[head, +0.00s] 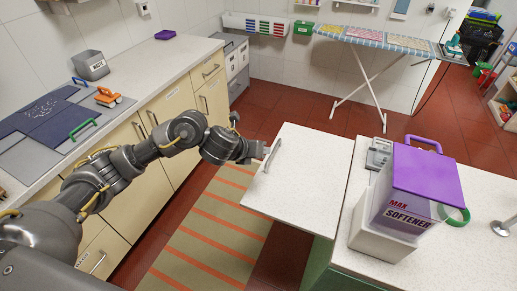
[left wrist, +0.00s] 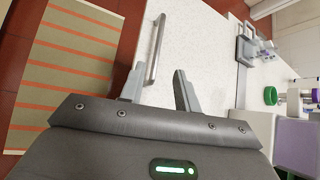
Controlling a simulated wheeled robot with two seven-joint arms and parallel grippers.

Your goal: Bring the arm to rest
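My left arm reaches in from the left in the head view. Its gripper (head: 262,150) is beside the metal bar handle (head: 272,156) on a white speckled panel (head: 310,170). In the left wrist view, the two fingers (left wrist: 160,82) are apart with nothing gripped between them. The handle (left wrist: 156,45) lies just ahead, close to the left finger; I cannot tell if they touch. The panel (left wrist: 200,45) fills the middle of that view. My right gripper is not in view.
A purple-lidded softener box (head: 425,175) stands on the white counter (head: 480,250) at right. A striped rug (head: 205,235) lies on the red floor. The left counter holds a grey box (head: 90,65) and an orange brush (head: 108,97). An ironing board (head: 375,40) stands behind.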

